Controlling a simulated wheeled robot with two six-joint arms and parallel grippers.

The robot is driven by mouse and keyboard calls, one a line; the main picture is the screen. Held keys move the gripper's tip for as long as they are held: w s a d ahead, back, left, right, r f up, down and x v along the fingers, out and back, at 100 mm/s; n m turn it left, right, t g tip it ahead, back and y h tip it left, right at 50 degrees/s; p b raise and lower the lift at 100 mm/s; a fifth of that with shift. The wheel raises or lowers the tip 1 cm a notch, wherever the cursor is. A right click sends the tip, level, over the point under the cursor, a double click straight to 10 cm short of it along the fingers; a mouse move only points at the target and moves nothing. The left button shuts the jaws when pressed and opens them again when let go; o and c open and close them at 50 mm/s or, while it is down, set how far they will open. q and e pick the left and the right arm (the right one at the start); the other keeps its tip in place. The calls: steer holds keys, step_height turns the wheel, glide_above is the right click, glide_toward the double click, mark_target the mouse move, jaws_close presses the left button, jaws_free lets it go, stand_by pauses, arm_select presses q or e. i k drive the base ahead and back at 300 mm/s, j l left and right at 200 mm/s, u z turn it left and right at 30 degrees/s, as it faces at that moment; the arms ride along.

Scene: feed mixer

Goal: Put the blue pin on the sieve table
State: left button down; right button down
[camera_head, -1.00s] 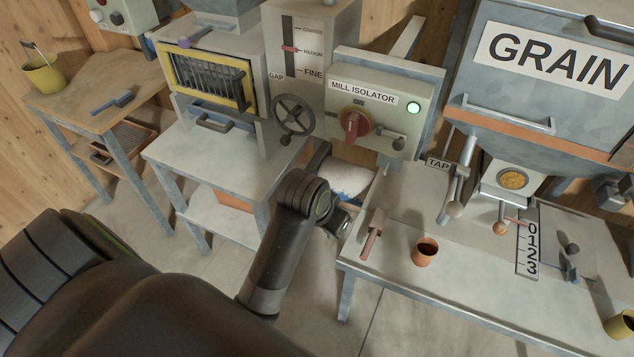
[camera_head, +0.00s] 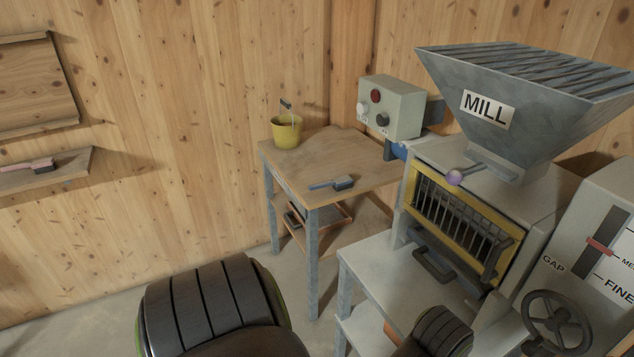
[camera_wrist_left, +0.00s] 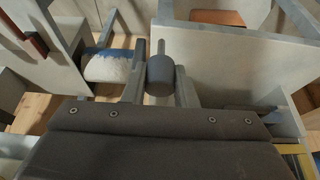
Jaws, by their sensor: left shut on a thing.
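The sieve table (camera_head: 355,170) has a wooden top on grey legs and stands against the back wall in the head view. My left gripper (camera_wrist_left: 160,90) shows only in the left wrist view. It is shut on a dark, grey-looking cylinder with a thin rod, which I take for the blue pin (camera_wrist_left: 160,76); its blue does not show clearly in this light. In the head view the gripper and the pin are out of sight. My right gripper is in neither current view.

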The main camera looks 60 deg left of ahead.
mark_target(308, 168)
steer(key=i+j+u, duration=0.1)
steer(key=j, duration=0.4)
steer(key=i+j, duration=0.15)
steer(key=j, duration=0.3)
steer(key=i+j+u, duration=0.15)
steer(key=j, duration=0.35)
steer(key=i+j+u, duration=0.1)
steer(key=j, duration=0.35)
steer(key=i+j, duration=0.2)
steer(key=j, duration=0.3)
steer(key=i+j+u, duration=0.15)
steer(key=j, duration=0.3)
steer(key=i+j, duration=0.2)
steer(key=j, duration=0.2)
steer(key=i+j+u, duration=0.15)
steer(key=j, duration=0.3)
